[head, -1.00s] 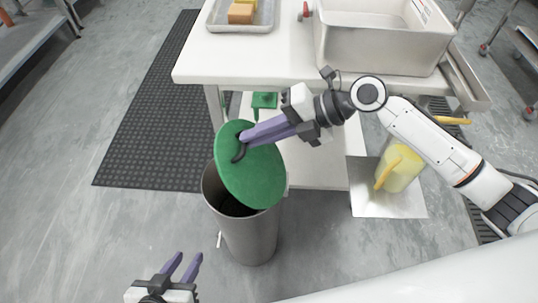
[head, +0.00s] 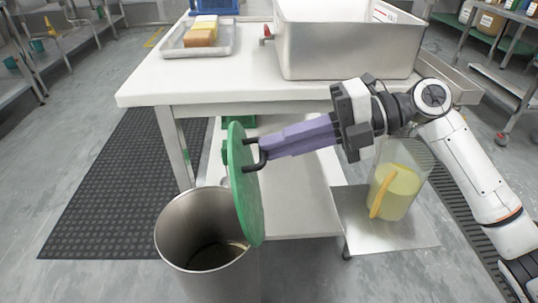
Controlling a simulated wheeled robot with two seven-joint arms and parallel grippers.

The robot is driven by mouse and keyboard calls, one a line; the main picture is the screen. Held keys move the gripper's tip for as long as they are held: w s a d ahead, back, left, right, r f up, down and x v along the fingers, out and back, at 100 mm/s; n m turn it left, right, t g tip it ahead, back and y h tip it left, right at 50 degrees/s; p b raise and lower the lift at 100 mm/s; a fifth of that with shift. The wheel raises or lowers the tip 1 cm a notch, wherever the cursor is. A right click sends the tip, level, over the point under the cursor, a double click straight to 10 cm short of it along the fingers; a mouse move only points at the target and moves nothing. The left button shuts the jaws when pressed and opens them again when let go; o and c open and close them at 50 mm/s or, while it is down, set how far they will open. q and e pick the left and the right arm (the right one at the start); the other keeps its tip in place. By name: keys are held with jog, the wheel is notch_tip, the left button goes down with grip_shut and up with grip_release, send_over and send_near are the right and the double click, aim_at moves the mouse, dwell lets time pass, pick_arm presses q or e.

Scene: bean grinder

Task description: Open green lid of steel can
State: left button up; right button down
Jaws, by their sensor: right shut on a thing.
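The steel can (head: 172,222) stands on the floor at the lower middle of the head view, and its mouth is open to view. Its inside looks mostly empty, with something dark at the bottom. The green lid (head: 245,195) is held nearly upright at the right side of the can's mouth, seen almost edge-on. Its lower part is at or just over the can's right rim; I cannot tell if they touch. My right gripper (head: 262,152) comes from the right and is shut on the lid's dark handle (head: 250,167). My left gripper is out of view.
A white table (head: 215,85) stands behind, with a tray (head: 175,42) of blocks and a large steel basin (head: 345,45) on it. A yellow-filled pitcher (head: 400,190) stands on a low shelf at right. A black mat (head: 110,180) lies on the floor at left.

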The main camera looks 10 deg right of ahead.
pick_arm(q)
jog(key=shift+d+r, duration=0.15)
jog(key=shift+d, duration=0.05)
pick_arm(e)
jog(key=shift+s+d+f, duration=0.1)
jog(key=shift+d+f, duration=0.1)
jog(key=shift+f, duration=0.3)
jog(key=shift+d+f, duration=0.2)
jog(key=shift+f, duration=0.3)
jog(key=c, duration=1.8)
grip_release()
jog(key=shift+c, duration=0.2)
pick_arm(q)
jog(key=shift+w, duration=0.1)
